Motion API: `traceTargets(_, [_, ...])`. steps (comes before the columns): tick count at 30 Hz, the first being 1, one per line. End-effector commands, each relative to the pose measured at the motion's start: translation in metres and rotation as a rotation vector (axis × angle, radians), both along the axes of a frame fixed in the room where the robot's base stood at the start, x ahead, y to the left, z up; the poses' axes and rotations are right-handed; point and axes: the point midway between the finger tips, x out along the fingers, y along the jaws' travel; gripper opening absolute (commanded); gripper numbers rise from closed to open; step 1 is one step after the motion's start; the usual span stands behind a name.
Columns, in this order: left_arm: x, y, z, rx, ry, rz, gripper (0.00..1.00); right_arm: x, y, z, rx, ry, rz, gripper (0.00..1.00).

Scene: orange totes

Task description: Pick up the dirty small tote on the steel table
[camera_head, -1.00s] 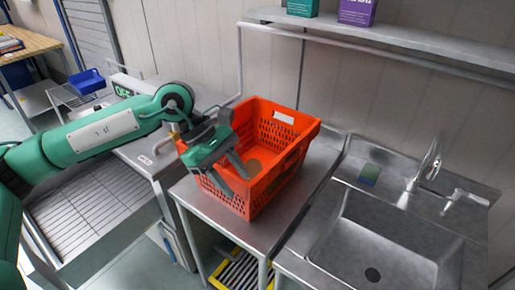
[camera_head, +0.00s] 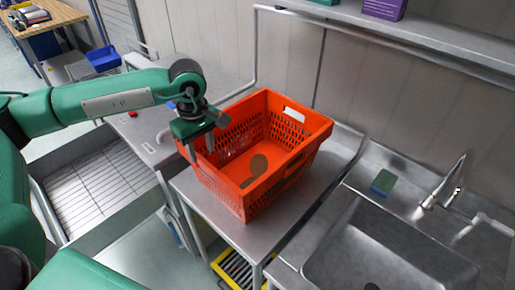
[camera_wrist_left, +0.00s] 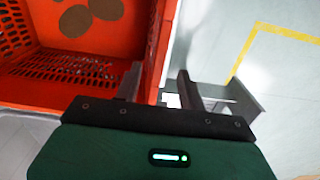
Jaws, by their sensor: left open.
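The orange-red small tote (camera_head: 293,127) stands upright on the steel table (camera_head: 240,235), with brown round stains on its inside. The stains also show in the left wrist view, where the tote (camera_wrist_left: 75,100) fills the upper left. My left gripper (camera_head: 198,150) is at the tote's left wall, pointing down. In the left wrist view its fingers (camera_wrist_left: 159,88) are apart, one on the inner side of the wall and one on the outer side. The wall is not gripped. My right gripper is not in view.
A steel sink (camera_head: 390,250) with a faucet (camera_head: 445,185) and a green sponge (camera_head: 383,182) is on the right. A shelf (camera_head: 400,35) runs along the back wall. A yellow-edged crate (camera_head: 235,270) is below the table. A blue bin (camera_head: 103,58) is far left.

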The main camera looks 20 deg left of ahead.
Motion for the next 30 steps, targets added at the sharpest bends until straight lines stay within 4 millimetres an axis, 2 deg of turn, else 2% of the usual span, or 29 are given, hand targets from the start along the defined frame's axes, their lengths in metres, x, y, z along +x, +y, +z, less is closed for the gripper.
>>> traceTargets(3, [0.000, -0.001, -0.005, 0.001, 0.002, 0.000, 0.41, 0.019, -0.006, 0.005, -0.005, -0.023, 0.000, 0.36])
traceTargets(7, [-0.001, -0.004, -0.017, 0.001, 0.004, -0.001, 0.41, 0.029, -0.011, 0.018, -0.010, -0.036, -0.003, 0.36])
traceTargets(15, [0.000, -0.007, -0.051, 0.000, 0.002, 0.001, 0.41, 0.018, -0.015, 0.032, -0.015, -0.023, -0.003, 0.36])
traceTargets(23, [0.000, -0.007, -0.055, -0.001, 0.000, 0.001, 0.41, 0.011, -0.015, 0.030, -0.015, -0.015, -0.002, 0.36])
traceTargets(29, [0.000, -0.007, -0.055, -0.001, 0.000, 0.001, 0.03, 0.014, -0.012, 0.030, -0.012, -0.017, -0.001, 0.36])
traceTargets(30, [0.000, -0.007, -0.055, -0.001, 0.000, 0.001, 0.00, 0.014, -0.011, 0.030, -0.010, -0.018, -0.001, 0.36])
